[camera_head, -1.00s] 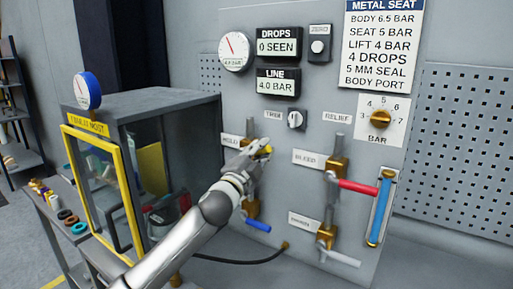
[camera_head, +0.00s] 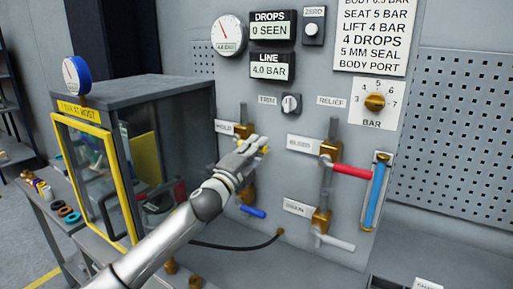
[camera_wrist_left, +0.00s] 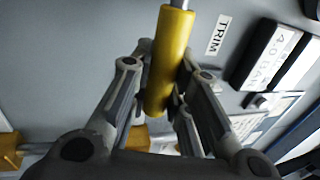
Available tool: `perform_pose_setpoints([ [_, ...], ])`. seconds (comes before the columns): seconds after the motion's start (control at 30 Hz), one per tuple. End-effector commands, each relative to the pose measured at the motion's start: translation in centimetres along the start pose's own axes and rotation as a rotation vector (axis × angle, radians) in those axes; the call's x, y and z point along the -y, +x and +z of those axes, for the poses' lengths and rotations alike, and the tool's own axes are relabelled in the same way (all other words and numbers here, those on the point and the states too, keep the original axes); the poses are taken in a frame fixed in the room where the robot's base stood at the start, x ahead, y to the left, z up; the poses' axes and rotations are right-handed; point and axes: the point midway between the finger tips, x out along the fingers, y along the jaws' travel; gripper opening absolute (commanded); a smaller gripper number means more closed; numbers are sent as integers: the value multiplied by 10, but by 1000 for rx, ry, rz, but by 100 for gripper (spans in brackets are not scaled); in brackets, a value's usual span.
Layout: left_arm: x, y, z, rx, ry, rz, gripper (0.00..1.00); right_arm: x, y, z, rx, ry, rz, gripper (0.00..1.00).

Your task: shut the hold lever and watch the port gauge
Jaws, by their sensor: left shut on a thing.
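The yellow hold lever (camera_wrist_left: 168,60) lies between the fingers of my left gripper (camera_wrist_left: 160,100) in the left wrist view. In the head view my left gripper (camera_head: 252,147) is shut on it just right of the hold label (camera_head: 226,128), and mostly hides the lever and its valve. A white round gauge (camera_head: 228,34) is at the panel's upper left. A blue-rimmed gauge (camera_head: 75,75) stands on the grey cabinet. Neither carries a readable port label. My right gripper is out of view.
Right of my gripper are the bleed valve's red lever (camera_head: 350,170) and a lower white lever (camera_head: 333,242). A blue lever (camera_head: 252,211) is below my gripper. A black hose (camera_head: 235,246) runs beneath. The yellow-framed door (camera_head: 122,190) is left of my arm.

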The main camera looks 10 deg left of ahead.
Motion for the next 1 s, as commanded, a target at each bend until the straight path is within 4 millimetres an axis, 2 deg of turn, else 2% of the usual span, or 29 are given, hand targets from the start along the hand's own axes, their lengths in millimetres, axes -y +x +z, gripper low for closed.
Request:
perform_pose_setpoints([
  [0.2, -3, -1, -1, -2, 14, 4, 0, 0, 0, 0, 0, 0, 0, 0],
  [0.23, -3, -1, -1, -2, 14, 4, 20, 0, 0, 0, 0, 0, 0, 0],
  [0.4, -3, -1, -1, -1, 10, 4, 40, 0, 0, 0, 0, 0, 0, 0],
  [0.77, -2, -2, 0, 0, 6, 2, 40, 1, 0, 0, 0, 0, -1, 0],
  [1.0, -3, -27, 1, 1, 7, 4, 40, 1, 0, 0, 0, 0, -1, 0],
])
